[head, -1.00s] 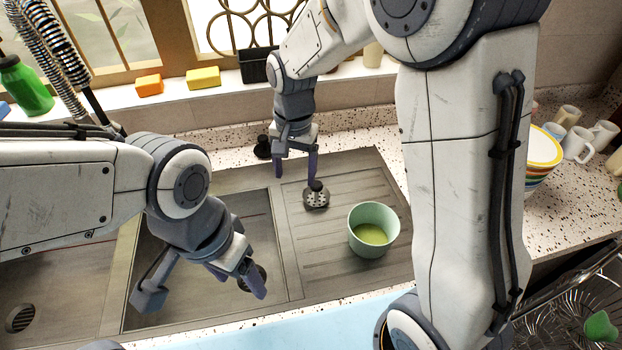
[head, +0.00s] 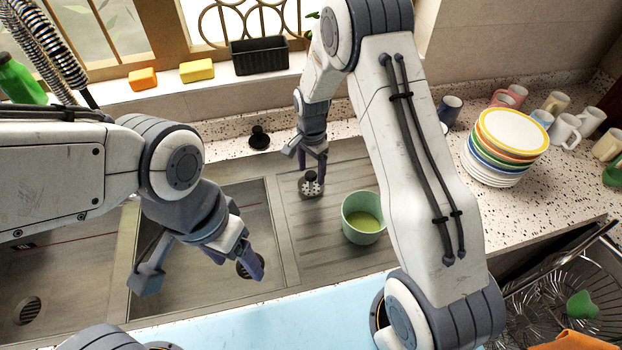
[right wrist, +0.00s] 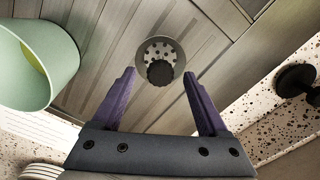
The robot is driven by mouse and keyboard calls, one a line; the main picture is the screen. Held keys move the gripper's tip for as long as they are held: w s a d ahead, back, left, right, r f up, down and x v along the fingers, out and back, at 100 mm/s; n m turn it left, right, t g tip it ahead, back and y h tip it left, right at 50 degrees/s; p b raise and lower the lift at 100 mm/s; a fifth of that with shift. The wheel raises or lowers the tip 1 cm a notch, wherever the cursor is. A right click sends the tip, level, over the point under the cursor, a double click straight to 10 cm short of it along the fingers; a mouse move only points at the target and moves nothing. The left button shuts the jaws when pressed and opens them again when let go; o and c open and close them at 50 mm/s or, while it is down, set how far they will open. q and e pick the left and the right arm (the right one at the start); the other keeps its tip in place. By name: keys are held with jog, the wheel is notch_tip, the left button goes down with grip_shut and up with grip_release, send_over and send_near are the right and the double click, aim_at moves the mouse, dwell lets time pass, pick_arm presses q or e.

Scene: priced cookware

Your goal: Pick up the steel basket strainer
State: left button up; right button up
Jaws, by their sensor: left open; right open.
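The steel basket strainer (head: 311,187) is a small perforated steel cup with a black knob. It stands on the ribbed drainboard, left of a pale green pot. In the right wrist view the strainer (right wrist: 160,58) lies just beyond and between the fingertips, its black knob towards me. My right gripper (head: 312,160) is open and empty, close by the strainer; it also shows in the right wrist view (right wrist: 159,82). My left gripper (head: 205,275) is open and empty over the sink basin at the left.
The pale green pot (head: 363,218) with greenish contents stands close to the right of the strainer. A black stopper (head: 259,138) sits on the speckled counter behind the sink. Stacked plates (head: 507,145) and several mugs are at the right. The drainboard (head: 310,245) is otherwise clear.

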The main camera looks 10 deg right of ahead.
aim_at(308, 185)
jog(key=shift+f, duration=1.15)
grip_shut()
jog(key=shift+r, duration=0.1)
